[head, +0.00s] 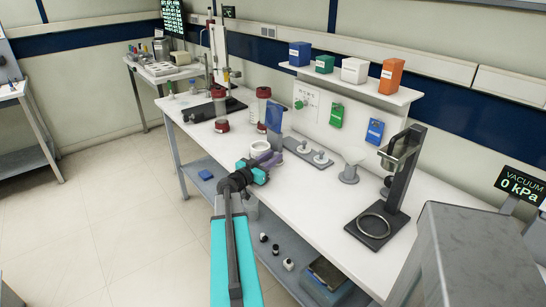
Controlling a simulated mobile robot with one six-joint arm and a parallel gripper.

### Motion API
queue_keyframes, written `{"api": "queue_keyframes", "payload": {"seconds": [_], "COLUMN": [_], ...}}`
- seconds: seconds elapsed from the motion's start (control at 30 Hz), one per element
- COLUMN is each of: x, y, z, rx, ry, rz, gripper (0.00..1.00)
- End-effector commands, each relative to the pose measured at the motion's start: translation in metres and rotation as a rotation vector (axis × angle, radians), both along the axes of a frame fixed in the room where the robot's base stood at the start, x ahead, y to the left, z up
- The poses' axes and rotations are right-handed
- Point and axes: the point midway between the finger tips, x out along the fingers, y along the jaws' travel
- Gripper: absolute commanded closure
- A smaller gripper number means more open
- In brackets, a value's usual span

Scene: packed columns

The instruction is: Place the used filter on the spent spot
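My gripper (272,164) reaches over the front edge of the white bench (292,205), beside a white ring-shaped dish (260,148). A small purple-grey piece shows at the fingers; I cannot tell whether it is part of the gripper or something held. The finger gap is too small to read. I cannot make out a used filter for certain. No spot marked as spent can be read; a grey plate (307,153) with small round pieces lies just right of the gripper.
Red-capped columns (263,104) stand behind the gripper. A shelf (345,82) carries coloured boxes.

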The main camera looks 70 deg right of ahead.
Motion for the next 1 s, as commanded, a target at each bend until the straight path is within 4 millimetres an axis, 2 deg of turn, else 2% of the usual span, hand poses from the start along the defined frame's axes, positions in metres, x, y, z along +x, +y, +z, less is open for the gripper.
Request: {"api": "queue_keyframes", "payload": {"seconds": [0.5, 0.77, 1.0], "x": [0.0, 0.008, 0.019], "y": [0.0, 0.024, 0.057], "z": [0.003, 0.003, 0.003], "rx": [0.0, 0.001, 0.0], "ry": [0.0, 0.0, 0.0], "rz": [0.0, 0.003, 0.001], "gripper": [0.64, 0.64, 0.64]}}
